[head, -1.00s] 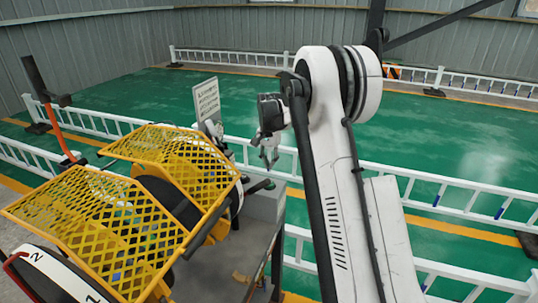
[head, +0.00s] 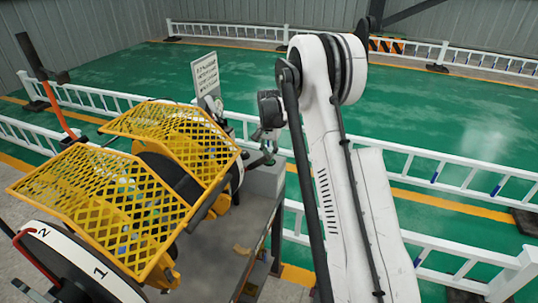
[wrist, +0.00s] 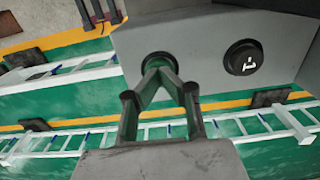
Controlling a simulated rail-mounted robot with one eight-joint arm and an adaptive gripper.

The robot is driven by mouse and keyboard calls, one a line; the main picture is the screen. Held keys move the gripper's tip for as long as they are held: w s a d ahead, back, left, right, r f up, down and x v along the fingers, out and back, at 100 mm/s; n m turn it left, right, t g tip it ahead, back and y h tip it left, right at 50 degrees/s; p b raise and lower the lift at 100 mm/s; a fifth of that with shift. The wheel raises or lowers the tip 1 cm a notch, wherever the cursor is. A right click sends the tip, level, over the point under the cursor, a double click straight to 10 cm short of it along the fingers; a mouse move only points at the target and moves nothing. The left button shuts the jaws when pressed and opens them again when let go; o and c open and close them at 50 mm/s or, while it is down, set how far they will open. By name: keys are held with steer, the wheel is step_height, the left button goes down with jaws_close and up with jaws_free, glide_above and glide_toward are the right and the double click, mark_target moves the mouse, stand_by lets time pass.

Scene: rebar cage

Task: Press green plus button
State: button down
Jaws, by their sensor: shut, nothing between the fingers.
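My gripper (wrist: 160,62) is shut and empty. In the wrist view its fingertips overlap a round black-rimmed button (wrist: 148,57) on a grey panel (wrist: 200,45). The fingers hide most of that button's face, so I see no green plus, and I cannot tell whether they touch it. A second black button (wrist: 243,57) with a white mark sits to the right, clear of the fingers. In the head view my gripper (head: 268,157) is at the top of the grey box (head: 265,182); the buttons cannot be made out there.
Yellow mesh guards (head: 110,205) over the machine stand left of the gripper. A white sign (head: 206,74) rises behind. White railings (head: 435,175) cross the green floor. A grey bench top (head: 215,260) lies in front of the box.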

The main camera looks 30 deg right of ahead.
steer(key=shift+f+b, duration=1)
steer(key=shift+b, duration=0.15)
steer(key=shift+r, duration=0.15)
step_height(320, 180, up, 14)
stand_by(0.3)
stand_by(0.8)
